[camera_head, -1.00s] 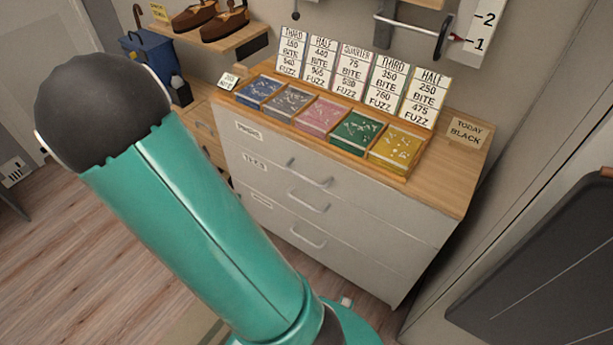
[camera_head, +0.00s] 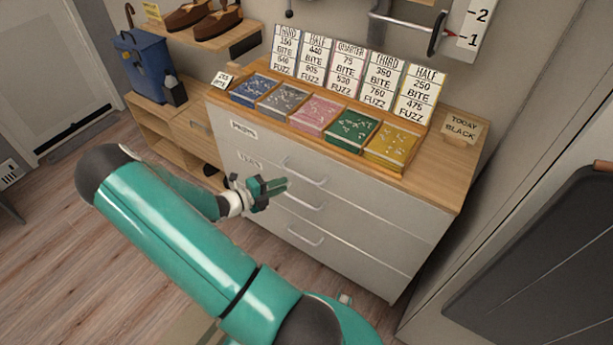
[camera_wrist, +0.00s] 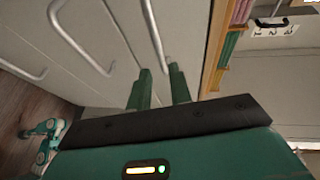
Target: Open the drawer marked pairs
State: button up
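The white chest of drawers (camera_head: 365,240) has three drawers, all looking shut. The top drawer's label (camera_head: 243,130) is blurred but seems to read "PAIRS". Its bar handle (camera_head: 308,172) is just beyond my gripper (camera_head: 284,184) in the head view. My gripper is in front of the chest, near the top and middle handles. In the wrist view my gripper (camera_wrist: 160,84) has its two green fingers apart with nothing held. A handle (camera_wrist: 154,35) runs down toward the gap between them; I cannot tell whether they touch it.
The middle handle (camera_head: 305,201) and bottom handle (camera_head: 305,236) are close below. Colored boxes and price cards stand on the wooden top (camera_head: 455,178). A low wooden shelf (camera_head: 160,125) adjoins at left. A dark panel (camera_head: 550,260) stands at right. Floor at left is clear.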

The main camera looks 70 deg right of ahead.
send_over(306, 176)
jog(key=s+a, duration=0.2)
jog(key=a, duration=0.2)
jog(key=f, duration=0.2)
